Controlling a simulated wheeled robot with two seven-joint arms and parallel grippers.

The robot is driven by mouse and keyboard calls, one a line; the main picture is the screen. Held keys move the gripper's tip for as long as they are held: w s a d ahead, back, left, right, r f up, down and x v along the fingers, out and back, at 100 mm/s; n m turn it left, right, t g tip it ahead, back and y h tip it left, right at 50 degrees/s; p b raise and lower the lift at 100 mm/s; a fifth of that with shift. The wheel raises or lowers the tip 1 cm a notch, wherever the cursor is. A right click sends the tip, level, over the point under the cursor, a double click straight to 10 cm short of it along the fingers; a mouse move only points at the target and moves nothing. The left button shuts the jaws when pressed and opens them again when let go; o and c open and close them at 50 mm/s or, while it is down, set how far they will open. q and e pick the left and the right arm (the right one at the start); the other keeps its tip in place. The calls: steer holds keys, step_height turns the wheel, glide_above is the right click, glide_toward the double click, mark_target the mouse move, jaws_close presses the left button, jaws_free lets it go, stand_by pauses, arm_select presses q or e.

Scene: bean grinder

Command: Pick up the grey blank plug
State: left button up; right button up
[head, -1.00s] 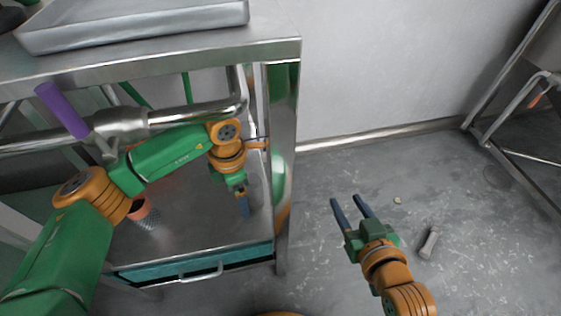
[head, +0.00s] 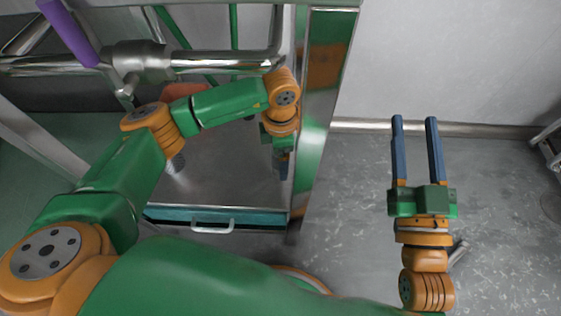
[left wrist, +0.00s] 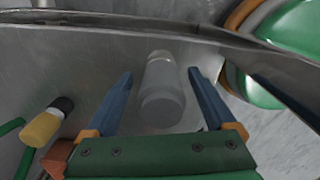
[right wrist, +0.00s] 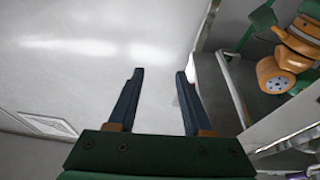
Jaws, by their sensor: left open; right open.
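A grey cylinder with a paler, narrower end (left wrist: 163,92) shows in the left wrist view; it looks like the grey blank plug. My left gripper (left wrist: 160,85) is open, with one finger on either side of it and gaps between. In the head view my left gripper (head: 282,165) points down over the metal shelf, and the cylinder cannot be made out clearly. Another small grey cylinder (head: 458,252) lies on the floor, partly behind my right wrist; I cannot tell what it is. My right gripper (head: 415,120) is open and empty, also seen in its wrist view (right wrist: 160,75).
The metal shelf (head: 225,190) has a teal drawer front with a handle (head: 212,227). A steel post (head: 318,120) stands close right of my left gripper. A purple-handled pipe (head: 68,32) crosses behind my left arm. A yellow-and-black item (left wrist: 45,122) lies near the left fingers. Floor at right is open.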

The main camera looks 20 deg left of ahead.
arm_select(q)
step_height(320, 180, down, 3)
steer(key=shift+b, duration=0.55)
jaws_close()
arm_select(e)
steer(key=s+r+t+y, duration=0.2)
steer(key=s+r+t, duration=0.2)
steer(key=r, duration=0.3)
steer(key=shift+s+r+n+t+y, duration=0.3)
steer(key=shift+s+r+n+t, duration=0.05)
steer(key=shift+s+n+t, duration=0.05)
